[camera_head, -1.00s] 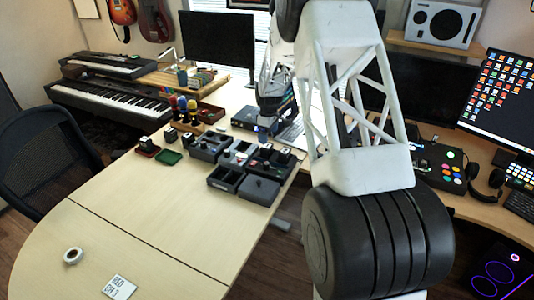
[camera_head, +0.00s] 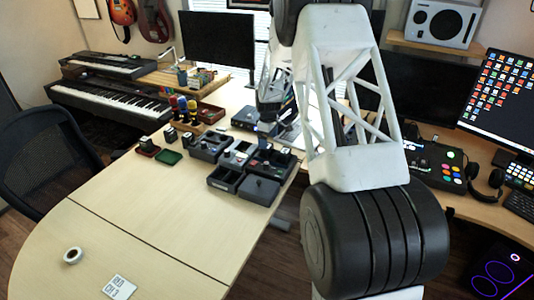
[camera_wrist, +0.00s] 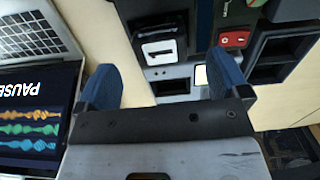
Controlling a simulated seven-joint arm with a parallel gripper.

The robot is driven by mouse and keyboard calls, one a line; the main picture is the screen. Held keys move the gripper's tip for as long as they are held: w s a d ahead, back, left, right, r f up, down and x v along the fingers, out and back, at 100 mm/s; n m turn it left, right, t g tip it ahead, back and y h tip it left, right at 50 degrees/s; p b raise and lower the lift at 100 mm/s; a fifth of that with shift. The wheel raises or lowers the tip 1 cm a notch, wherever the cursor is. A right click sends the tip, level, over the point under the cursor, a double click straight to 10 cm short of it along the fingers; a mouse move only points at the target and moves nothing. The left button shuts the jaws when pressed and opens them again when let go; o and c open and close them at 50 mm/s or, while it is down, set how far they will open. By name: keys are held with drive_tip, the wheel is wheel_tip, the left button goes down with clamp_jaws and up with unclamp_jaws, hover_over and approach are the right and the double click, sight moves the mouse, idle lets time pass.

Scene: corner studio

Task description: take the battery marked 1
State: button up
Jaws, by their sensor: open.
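A black battery (camera_wrist: 160,30) with a white label bearing a dark stroke like a 1 (camera_wrist: 160,50) stands in a dark grey holder at the top middle of the wrist view. My gripper (camera_wrist: 163,66) is open and empty, its two blue fingers spread on either side of the battery's line and nearer the camera. I cannot tell the exact height gap. In the head view my gripper (camera_head: 267,128) is over the right back part of the group of dark trays, and its fingers partly hide what lies beneath.
A red item (camera_wrist: 234,39) and empty dark compartments (camera_wrist: 280,50) lie right of the battery. A laptop (camera_wrist: 35,110) is close on the left. In the head view, a small red tray (camera_head: 147,150) and a green tray (camera_head: 168,157) stand left; the front table (camera_head: 150,215) is mostly clear.

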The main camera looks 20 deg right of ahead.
drive_tip(key=shift+w+a+f, duration=0.1)
drive_tip(key=shift+f, duration=1.2)
drive_tip(key=shift+w+a+f, duration=0.1)
drive_tip(key=shift+f, duration=1.2)
drive_tip(key=c, duration=1.2)
drive_tip(key=shift+r, duration=0.1)
drive_tip(key=shift+r, duration=4.95)
